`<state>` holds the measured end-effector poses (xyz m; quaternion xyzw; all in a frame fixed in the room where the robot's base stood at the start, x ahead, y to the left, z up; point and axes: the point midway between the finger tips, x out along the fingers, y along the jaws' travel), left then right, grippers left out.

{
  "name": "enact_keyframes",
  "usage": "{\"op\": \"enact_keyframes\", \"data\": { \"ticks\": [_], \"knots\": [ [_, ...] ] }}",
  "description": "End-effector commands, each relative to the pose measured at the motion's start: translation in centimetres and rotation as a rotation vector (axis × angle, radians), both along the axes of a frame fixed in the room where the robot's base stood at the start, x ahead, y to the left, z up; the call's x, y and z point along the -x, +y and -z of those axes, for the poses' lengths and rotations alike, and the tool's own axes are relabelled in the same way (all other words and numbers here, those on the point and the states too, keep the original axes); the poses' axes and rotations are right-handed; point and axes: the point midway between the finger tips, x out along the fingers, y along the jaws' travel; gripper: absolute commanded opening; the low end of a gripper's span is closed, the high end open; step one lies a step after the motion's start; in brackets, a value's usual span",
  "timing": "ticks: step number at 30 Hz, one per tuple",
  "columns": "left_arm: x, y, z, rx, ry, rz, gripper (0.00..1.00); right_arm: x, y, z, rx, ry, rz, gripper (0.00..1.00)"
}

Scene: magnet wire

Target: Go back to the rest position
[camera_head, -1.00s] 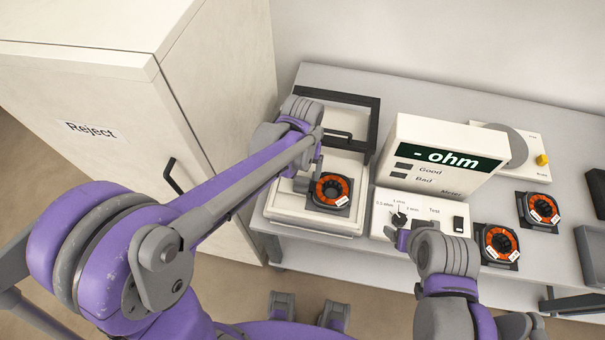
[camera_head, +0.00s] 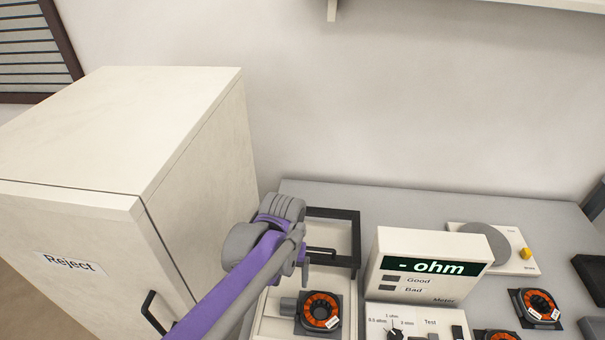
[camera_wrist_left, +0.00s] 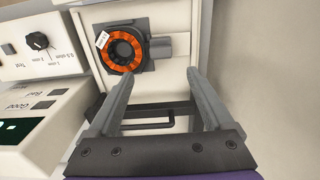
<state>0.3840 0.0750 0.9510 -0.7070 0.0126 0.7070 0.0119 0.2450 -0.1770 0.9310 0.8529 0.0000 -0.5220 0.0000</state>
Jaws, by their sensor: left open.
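My left gripper (camera_head: 304,272) is above the white test fixture in the head view, with its fingers partly hidden by its own wrist. In the left wrist view the gripper (camera_wrist_left: 162,75) has its two fingers wide apart with nothing between them. An orange wire coil (camera_head: 320,311) on a dark square base sits in the fixture; it also shows in the left wrist view (camera_wrist_left: 125,48), beyond the fingertips and apart from them. My right gripper is not in view.
A cream cabinet marked Reject (camera_head: 70,263) stands at left, close to my left arm. The ohm meter (camera_head: 425,265) stands right of the fixture. Another coil (camera_head: 540,306) and a device with a grey disc (camera_head: 485,240) are farther right on the grey table (camera_head: 340,195).

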Motion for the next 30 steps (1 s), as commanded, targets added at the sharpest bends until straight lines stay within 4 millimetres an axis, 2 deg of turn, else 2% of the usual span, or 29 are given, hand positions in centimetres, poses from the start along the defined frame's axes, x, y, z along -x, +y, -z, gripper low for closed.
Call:
{"op": "enact_keyframes", "data": {
  "ticks": [5,8,14,18,21,24,30],
  "knots": [
    [0.6,0.6,-0.2,0.004,-0.018,-0.003,0.85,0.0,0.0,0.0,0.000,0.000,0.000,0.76],
    [2.1,2.1,-0.6,0.013,-0.064,-0.009,0.85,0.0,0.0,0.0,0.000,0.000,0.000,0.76],
    [7.1,6.0,-0.8,0.030,-0.223,-0.022,0.85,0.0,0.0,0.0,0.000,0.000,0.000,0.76],
    [10.5,8.2,0.1,0.027,-0.337,-0.030,0.85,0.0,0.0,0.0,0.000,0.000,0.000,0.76],
    [12.2,9.2,0.9,0.019,-0.401,-0.033,0.85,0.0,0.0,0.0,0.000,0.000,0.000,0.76],
    [13.3,9.9,1.6,0.012,-0.444,-0.034,0.85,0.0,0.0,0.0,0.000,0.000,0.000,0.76],
    [14.0,10.2,2.0,0.006,-0.475,-0.034,0.85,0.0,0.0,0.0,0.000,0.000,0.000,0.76]
  ]
}}
